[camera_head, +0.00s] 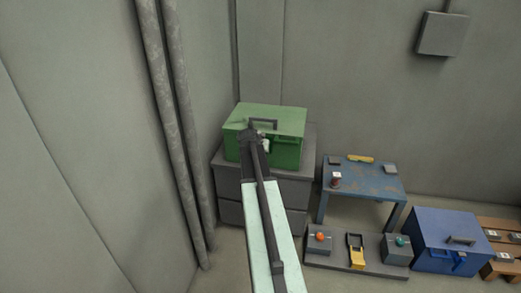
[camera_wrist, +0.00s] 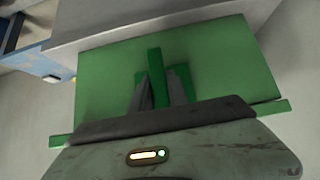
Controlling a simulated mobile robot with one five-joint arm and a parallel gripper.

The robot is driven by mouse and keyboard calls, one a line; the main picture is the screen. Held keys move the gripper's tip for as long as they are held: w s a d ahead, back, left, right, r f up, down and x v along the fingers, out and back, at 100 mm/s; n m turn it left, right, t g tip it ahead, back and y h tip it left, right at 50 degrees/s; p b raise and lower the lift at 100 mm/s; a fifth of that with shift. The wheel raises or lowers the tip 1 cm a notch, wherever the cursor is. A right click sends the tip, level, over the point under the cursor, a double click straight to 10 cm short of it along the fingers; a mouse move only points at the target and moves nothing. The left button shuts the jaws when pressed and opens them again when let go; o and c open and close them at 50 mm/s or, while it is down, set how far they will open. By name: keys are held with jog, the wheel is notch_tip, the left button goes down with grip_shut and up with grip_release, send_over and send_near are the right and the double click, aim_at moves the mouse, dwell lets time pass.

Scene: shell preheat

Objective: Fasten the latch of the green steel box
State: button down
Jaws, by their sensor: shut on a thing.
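The green steel box (camera_head: 288,122) stands on a grey cabinet in the corner, and its lid looks down. It has a dark handle on top. In the wrist view the box's green front (camera_wrist: 225,65) fills the middle. My gripper (camera_head: 263,147) is at the front of the box. In the wrist view my gripper (camera_wrist: 159,88) has one finger on each side of a narrow green latch (camera_wrist: 155,66) and is shut on it. My arm hides part of the box front in the head view. I cannot tell whether the latch is hooked.
The grey cabinet (camera_head: 291,188) bears the box. A blue table (camera_head: 362,181) with small items is to its right. A low grey platform with button boxes (camera_head: 319,242) and a yellow device (camera_head: 356,250) lies in front. A blue box (camera_head: 450,235) stands further right. Pipes (camera_head: 174,110) run up the left wall.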

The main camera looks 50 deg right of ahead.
jog(key=c, duration=1.3)
grip_release()
jog(key=shift+w+a, duration=0.2)
jog(key=shift+a, duration=0.05)
jog(key=shift+d, duration=0.1)
jog(key=shift+s, duration=0.1)
jog(key=p+v, duration=0.5)
jog(key=v, duration=0.2)
jog(key=shift+s+a+r, duration=0.15)
jog(key=shift+a+r, duration=0.05)
jog(key=shift+r, duration=0.15)
